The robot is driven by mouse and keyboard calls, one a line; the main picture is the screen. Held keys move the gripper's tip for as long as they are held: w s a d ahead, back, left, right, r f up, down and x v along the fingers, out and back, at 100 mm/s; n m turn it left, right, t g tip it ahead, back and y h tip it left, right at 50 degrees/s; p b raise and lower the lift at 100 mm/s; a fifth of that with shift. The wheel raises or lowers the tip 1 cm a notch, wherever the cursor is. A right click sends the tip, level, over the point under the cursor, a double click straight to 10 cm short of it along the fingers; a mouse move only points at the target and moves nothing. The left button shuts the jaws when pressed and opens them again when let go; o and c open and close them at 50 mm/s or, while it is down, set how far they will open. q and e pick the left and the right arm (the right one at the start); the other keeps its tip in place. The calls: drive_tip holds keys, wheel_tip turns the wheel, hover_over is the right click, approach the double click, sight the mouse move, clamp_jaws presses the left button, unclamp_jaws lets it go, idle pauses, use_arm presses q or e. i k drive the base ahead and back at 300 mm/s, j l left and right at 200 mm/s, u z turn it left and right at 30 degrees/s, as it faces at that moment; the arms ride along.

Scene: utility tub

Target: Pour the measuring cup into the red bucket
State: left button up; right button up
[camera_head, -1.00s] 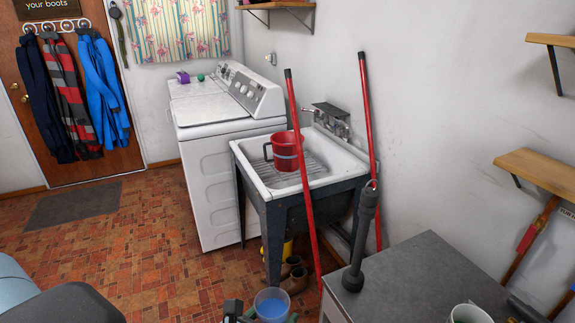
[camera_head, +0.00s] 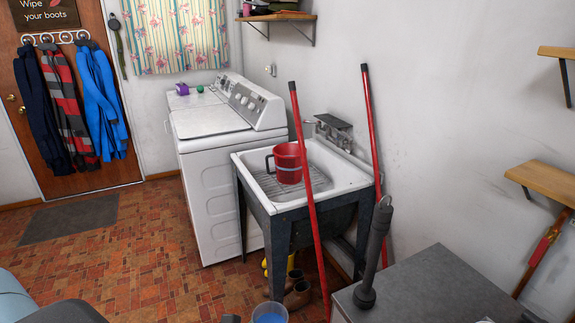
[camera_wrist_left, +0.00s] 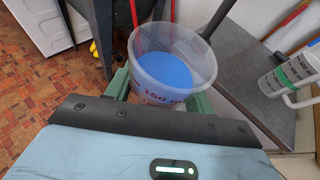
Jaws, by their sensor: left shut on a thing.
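The measuring cup is a clear cup (camera_wrist_left: 172,68) with blue liquid in it and a "150 ml" mark. In the head view only its top (camera_head: 270,316) shows at the bottom edge. My left gripper (camera_wrist_left: 165,92) is shut on it, with green fingers on both sides, and the cup looks about upright. The red bucket (camera_head: 288,165), with a dark handle on its left and a pale band, stands upright in the white utility tub (camera_head: 338,187), ahead of and apart from the cup. Its inside is mostly hidden. My right gripper is not in view.
Two red poles (camera_head: 309,200) (camera_head: 373,130) stand at the tub's front and back right. A grey-topped table (camera_head: 440,285) at right holds a dark plunger-like tool (camera_head: 374,255). A marked cup with a green band (camera_wrist_left: 290,73) is right of the held cup. A washer (camera_head: 215,190) stands left.

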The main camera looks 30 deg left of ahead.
sight(286, 160)
drive_tip(key=j+z, duration=0.15)
drive_tip(key=j, duration=0.85)
drive_tip(key=i+j+z, duration=0.1)
drive_tip(key=j, duration=0.4)
drive_tip(key=i+j+z, duration=0.1)
drive_tip(key=j, duration=0.35)
drive_tip(key=i+j+z, duration=0.1)
drive_tip(key=j, duration=0.4)
drive_tip(key=i+j+z, duration=0.1)
drive_tip(key=j, duration=0.2)
drive_tip(key=i+j, duration=0.15)
drive_tip(key=j, duration=0.2)
drive_tip(key=i+j+z, duration=0.15)
drive_tip(key=j, duration=0.2)
drive_tip(key=i+j+z, duration=0.15)
drive_tip(key=i+j, duration=0.15)
drive_tip(key=j, duration=0.15)
